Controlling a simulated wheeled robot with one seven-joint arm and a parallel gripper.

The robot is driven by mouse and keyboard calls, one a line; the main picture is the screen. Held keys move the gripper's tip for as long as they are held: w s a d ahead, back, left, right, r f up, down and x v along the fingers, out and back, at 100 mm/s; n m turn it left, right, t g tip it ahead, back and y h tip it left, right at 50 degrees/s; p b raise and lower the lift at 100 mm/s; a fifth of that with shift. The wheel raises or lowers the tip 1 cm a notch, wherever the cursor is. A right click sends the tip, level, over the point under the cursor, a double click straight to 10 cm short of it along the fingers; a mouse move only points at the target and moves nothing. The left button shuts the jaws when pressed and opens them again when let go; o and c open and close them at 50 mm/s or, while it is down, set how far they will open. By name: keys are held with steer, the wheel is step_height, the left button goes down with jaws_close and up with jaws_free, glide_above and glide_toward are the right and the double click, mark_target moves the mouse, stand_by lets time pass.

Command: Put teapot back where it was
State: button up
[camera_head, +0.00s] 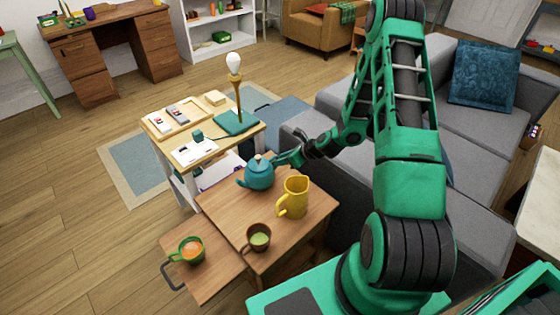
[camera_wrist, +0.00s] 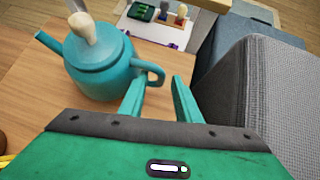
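The teal teapot (camera_head: 260,175) stands upright on the brown wooden table (camera_head: 222,207), near its back edge. Its spout points left and its handle points right. The teapot (camera_wrist: 92,72) fills the upper left of the wrist view, with its pale lid knob on top. My gripper (camera_head: 284,159) is at the handle side of the teapot. In the wrist view my gripper (camera_wrist: 158,90) has its two fingers apart with nothing clamped. The handle end is just beyond the left fingertip; I cannot tell whether they touch.
A yellow pitcher (camera_head: 294,198) and a brown cup (camera_head: 258,238) stand on the same table. A green cup (camera_head: 190,250) sits on the lower pulled-out board with a handle. Behind is a light table (camera_head: 158,140) with a lamp (camera_head: 235,75). A grey sofa (camera_head: 350,190) is at right.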

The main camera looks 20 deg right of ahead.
steer(key=s+d+r+n+g+h, duration=0.2)
steer(key=s+d+r+n+g, duration=0.1)
steer(key=s+r+n, duration=0.65)
steer(key=s+d+r+n+g+h, duration=0.1)
steer(key=s+d+r+n+g, duration=0.4)
steer(key=s+r, duration=0.75)
steer(key=s+r+n, duration=0.4)
steer(key=s+r, duration=0.2)
steer(key=s, duration=0.3)
steer(key=s+a+r+n+h, duration=0.1)
steer(key=s+r+n, duration=0.4)
steer(key=s, duration=0.4)
steer(key=shift+s+a+r, duration=0.25)
steer(key=shift+a+r, duration=0.05)
steer(key=shift+r, duration=0.15)
steer(key=shift+n, duration=0.25)
